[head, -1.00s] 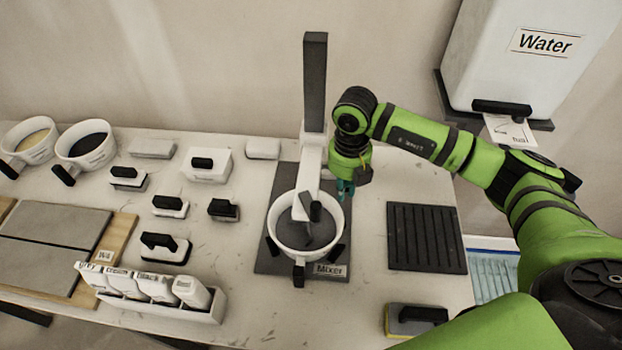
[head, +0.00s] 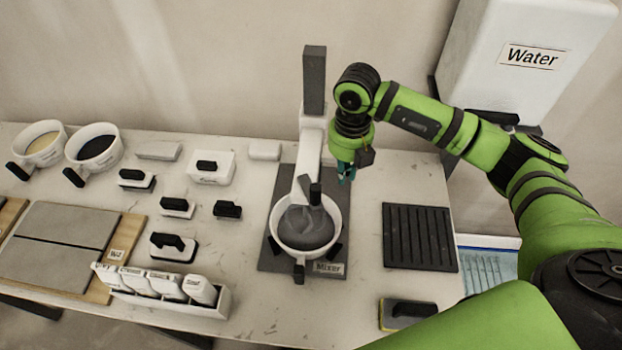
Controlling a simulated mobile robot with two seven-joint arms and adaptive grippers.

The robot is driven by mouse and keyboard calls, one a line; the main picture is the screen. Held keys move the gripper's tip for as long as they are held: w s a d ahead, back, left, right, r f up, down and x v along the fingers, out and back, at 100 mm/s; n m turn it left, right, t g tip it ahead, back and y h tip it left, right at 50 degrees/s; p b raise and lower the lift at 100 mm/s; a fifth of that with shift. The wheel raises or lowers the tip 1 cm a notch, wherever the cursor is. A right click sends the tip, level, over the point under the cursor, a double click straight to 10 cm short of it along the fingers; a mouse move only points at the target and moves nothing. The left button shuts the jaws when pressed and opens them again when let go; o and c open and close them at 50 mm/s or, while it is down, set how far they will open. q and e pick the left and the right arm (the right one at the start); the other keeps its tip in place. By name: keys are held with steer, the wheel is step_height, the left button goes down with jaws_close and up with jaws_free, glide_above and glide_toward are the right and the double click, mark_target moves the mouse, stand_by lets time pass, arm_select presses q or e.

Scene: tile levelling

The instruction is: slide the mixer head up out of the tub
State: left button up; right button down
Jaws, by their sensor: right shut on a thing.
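The mixer has a dark upright column (head: 314,80) and a white mixer head (head: 308,160) that reaches down and forward over the tub. The white tub (head: 277,242) with dark handles stands on the dark mixer base and holds grey material. The lower end of the head is over the tub's opening; I cannot tell whether its tip is clear of the rim. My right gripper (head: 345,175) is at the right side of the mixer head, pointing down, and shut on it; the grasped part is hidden. My left gripper is not in view.
A black ribbed mat (head: 420,238) lies right of the mixer. The water container (head: 525,65) is at the upper right. Several dark-handled blocks, two bowls (head: 95,150) and a bottle rack (head: 165,302) stand to the left. A yellow-edged sponge (head: 405,313) lies at the front.

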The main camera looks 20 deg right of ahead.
step_height(320, 180, up, 12)
steer(key=p, duration=0.6)
steer(key=shift+w+d+f+p, duration=0.15)
steer(key=shift+w+p, duration=0.2)
steer(key=shift+p, duration=0.05)
steer(key=c, duration=1)
jaws_free()
steer(key=shift+f, duration=0.1)
steer(key=shift+o, duration=0.4)
steer(key=shift+w+f, duration=0.3)
steer(key=shift+w, duration=0.1)
steer(key=shift+s, duration=0.1)
steer(key=shift+s, duration=0.25)
step_height(320, 180, up, 7)
steer(key=p, duration=0.1)
